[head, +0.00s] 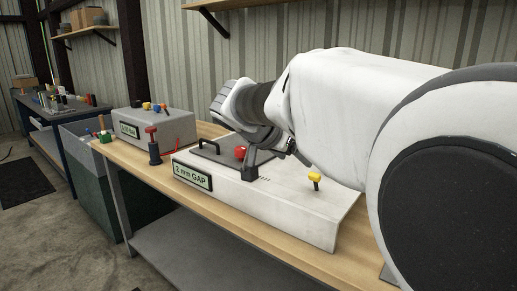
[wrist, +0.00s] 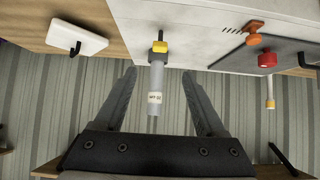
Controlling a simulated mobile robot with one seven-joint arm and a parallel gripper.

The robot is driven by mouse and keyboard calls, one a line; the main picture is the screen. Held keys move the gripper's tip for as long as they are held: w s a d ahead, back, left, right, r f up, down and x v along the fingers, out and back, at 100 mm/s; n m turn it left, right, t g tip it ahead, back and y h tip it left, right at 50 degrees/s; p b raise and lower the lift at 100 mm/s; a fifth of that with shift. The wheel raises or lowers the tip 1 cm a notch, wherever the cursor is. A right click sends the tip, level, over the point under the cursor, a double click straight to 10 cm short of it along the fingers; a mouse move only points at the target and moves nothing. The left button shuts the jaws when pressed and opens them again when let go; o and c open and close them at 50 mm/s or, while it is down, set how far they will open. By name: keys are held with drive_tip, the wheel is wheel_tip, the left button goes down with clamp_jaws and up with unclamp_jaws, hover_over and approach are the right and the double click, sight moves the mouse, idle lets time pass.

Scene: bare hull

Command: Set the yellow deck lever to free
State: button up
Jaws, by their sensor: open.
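The yellow deck lever (head: 315,177) stands on the sloped white top of the box marked "2 mm GAP" (head: 330,215), on a short dark stem. In the wrist view its yellow head (wrist: 160,46) is just beyond my fingertips, roughly midway between them. My gripper (wrist: 160,72) is open, with a finger on each side. A grey cylinder with a white tag (wrist: 156,97) shows between the fingers, in line with the yellow head; I cannot tell whether they are joined. No finger visibly touches the lever. In the head view my arm hides most of my gripper.
A red knob (head: 240,153) and a dark plate with a handle (head: 209,147) sit on the same box. An orange part (wrist: 254,38) is near the red knob in the wrist view. A grey box with small levers (head: 160,125) stands further left on the wooden bench.

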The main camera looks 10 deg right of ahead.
drive_tip(key=shift+v, duration=1.35)
drive_tip(key=s+d+f+n+g+y, duration=0.2)
drive_tip(key=s+d+f+n+y, duration=0.15)
drive_tip(key=s+f, duration=0.35)
drive_tip(key=s+a+f+n+y, duration=0.1)
drive_tip(key=s+f+n+y, duration=0.15)
drive_tip(key=s, duration=0.65)
drive_tip(key=s+a+f+n+y, duration=0.1)
drive_tip(key=s+a+f+n, duration=0.15)
drive_tip(key=s, duration=0.65)
wheel_tip(320, 180, up, 13)
drive_tip(key=p, duration=1.4)
drive_tip(key=shift+s+d, duration=0.3)
drive_tip(key=shift+d, duration=0.05)
